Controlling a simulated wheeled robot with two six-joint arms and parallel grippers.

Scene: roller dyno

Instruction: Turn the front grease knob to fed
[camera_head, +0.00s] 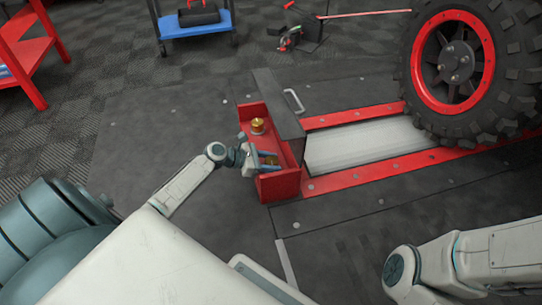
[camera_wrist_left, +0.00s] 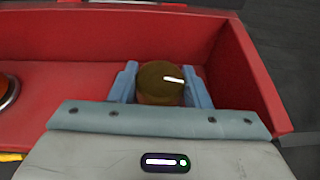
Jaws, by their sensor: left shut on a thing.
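A red open-topped box (camera_head: 284,187) with a dark lid standing up holds two brass knobs. The farther knob (camera_head: 257,125) stands free of my gripper. My left gripper (camera_head: 267,160) is at the nearer end of the box. In the left wrist view its blue fingers (camera_wrist_left: 161,86) stand on both sides of a round brass grease knob (camera_wrist_left: 158,77), shut on it. A white mark on this knob points to the right in that view. The knob's base is hidden by the gripper. My right gripper is out of view; only part of that arm shows.
Beside the box is a roller bed (camera_head: 365,143) with red rails, bearing a big tyre (camera_head: 480,65) with a red rim. The dark lid (camera_head: 277,103) has a light handle. A blue cart (camera_head: 196,26) and a red shelf (camera_head: 22,55) stand farther back. The near floor is clear.

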